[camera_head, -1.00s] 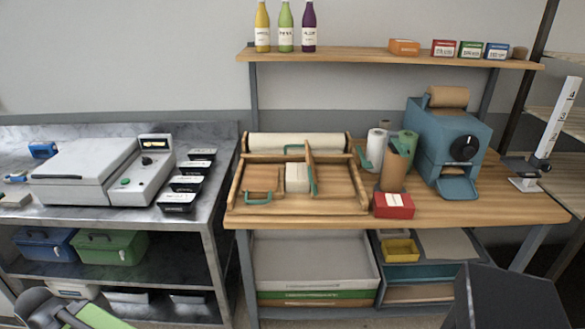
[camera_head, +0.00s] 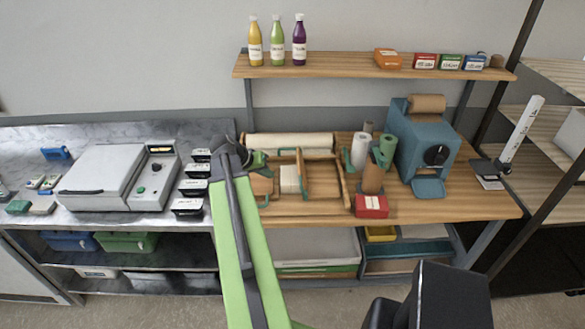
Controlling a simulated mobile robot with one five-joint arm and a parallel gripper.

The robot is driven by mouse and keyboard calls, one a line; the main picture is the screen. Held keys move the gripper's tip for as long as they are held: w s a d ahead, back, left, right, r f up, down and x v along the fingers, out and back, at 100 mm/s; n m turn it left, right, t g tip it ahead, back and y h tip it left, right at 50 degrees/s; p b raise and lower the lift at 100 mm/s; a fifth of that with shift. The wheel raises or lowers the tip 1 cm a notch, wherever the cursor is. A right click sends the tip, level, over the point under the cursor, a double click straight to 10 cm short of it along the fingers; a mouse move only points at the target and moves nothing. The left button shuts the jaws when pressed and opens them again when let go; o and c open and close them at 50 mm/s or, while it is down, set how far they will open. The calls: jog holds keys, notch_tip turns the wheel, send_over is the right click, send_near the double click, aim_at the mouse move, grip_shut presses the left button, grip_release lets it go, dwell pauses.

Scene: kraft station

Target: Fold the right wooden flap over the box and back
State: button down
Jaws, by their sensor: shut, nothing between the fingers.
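A wooden folding frame (camera_head: 345,196) lies on the wooden worktop. A small pale box (camera_head: 289,181) sits in the middle of it. The right wooden flap (camera_head: 303,172) stands upright just right of the box, with a teal handle along its edge. The left wooden flap (camera_head: 262,185) is left of the box and partly hidden by my arm; its teal handle shows at the front. My gripper (camera_head: 261,160) is shut and empty, over the frame's back left part, left of the box and apart from the right flap. Its fingertips are small and hard to make out.
A paper roll (camera_head: 300,141) lies behind the frame. A red box (camera_head: 371,206), upright rolls (camera_head: 360,151) and a blue dispenser (camera_head: 425,150) stand to the right. Black containers (camera_head: 188,206) and a grey sealing machine (camera_head: 103,180) are at left. A shelf (camera_head: 340,66) hangs above.

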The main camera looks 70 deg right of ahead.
jog(key=s+d+f+b, duration=0.6)
jog(key=f+b, duration=0.1)
jog(key=shift+s+d+f+b, duration=0.3)
jog(key=shift+d+f+b, duration=0.05)
jog(key=shift+f, duration=0.05)
